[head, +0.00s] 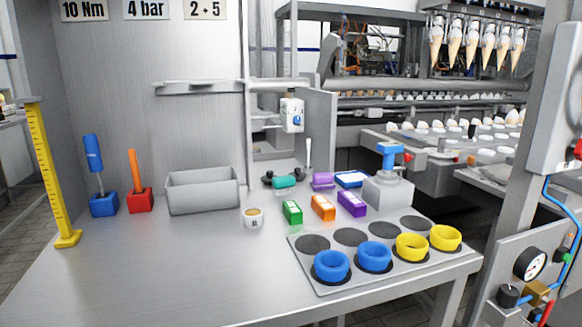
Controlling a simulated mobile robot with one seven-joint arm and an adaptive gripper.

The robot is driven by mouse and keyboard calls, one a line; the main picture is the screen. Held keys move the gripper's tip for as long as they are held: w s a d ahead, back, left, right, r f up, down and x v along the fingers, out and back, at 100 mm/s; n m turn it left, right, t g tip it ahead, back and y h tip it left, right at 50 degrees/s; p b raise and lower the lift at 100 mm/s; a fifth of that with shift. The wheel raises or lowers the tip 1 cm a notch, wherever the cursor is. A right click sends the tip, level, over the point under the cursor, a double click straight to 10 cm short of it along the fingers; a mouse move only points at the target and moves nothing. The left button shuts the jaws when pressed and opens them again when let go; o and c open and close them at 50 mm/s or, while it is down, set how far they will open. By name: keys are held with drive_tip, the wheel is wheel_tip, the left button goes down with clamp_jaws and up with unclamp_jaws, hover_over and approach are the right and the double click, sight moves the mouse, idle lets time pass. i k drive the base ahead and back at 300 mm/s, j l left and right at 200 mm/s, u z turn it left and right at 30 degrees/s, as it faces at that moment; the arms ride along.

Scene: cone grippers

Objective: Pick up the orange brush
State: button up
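The orange brush (134,168) stands almost upright in a red block (140,200) at the left back of the metal table. Its orange handle points up, and its lower end is hidden inside the block. My gripper is not in view, and nothing is seen touching the brush.
A blue-handled tool (93,152) in a blue block (104,204) stands just left. A grey bin (203,191) is close on the right, a yellow ruler stand (48,175) at far left. The front left tabletop (150,270) is clear. Blue rings (331,266) sit at right.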

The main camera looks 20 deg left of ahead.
sight(133, 166)
drive_tip(key=k+u, duration=0.15)
drive_tip(key=u, duration=0.9)
drive_tip(key=l+u, duration=0.1)
drive_tip(key=u, duration=1.1)
drive_tip(key=l+u, duration=0.1)
drive_tip(key=l, duration=0.65)
